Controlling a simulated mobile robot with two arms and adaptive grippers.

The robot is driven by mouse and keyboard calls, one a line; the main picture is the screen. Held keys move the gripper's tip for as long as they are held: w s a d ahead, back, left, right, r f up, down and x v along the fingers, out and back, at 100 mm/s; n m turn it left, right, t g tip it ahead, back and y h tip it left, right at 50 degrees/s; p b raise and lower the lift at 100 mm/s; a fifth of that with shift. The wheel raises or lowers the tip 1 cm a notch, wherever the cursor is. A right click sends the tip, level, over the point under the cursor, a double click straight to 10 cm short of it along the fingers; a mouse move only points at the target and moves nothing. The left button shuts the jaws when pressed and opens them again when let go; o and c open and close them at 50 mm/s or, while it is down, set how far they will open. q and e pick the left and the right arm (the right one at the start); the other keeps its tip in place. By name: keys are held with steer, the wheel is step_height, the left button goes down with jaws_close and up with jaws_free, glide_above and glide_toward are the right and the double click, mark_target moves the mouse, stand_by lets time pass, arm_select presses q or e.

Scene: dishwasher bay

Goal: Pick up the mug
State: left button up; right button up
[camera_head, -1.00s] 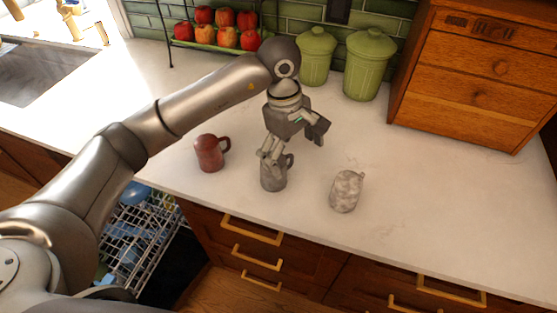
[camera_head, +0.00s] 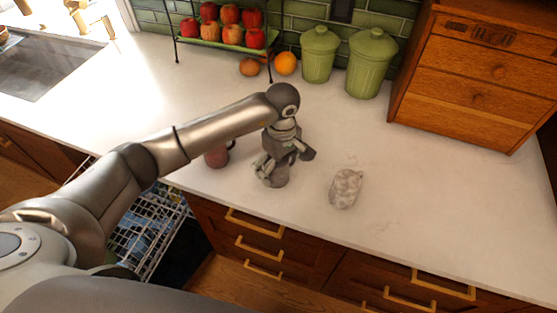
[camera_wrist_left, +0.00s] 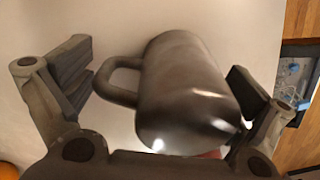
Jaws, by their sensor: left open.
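A dark grey mug (camera_head: 279,179) stands on the white counter near its front edge, partly hidden by my gripper. In the left wrist view the same mug (camera_wrist_left: 185,95) lies between the two spread fingers, its handle toward the left finger. My left gripper (camera_head: 266,172) is open and low, around the mug. A red mug (camera_head: 217,158) stands just left, partly behind my arm. A mottled grey-white mug (camera_head: 346,189) stands to the right. My right gripper is out of view.
Green canisters (camera_head: 370,65), an orange (camera_head: 285,63) and a rack of apples (camera_head: 230,36) line the back. A wooden drawer cabinet (camera_head: 470,75) stands at the back right. An open dishwasher rack (camera_head: 150,225) is below the counter. The counter's right side is clear.

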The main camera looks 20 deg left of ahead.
arm_select(q)
steer(key=shift+f, duration=0.3)
steer(key=c, duration=0.9)
steer(key=shift+o, duration=0.2)
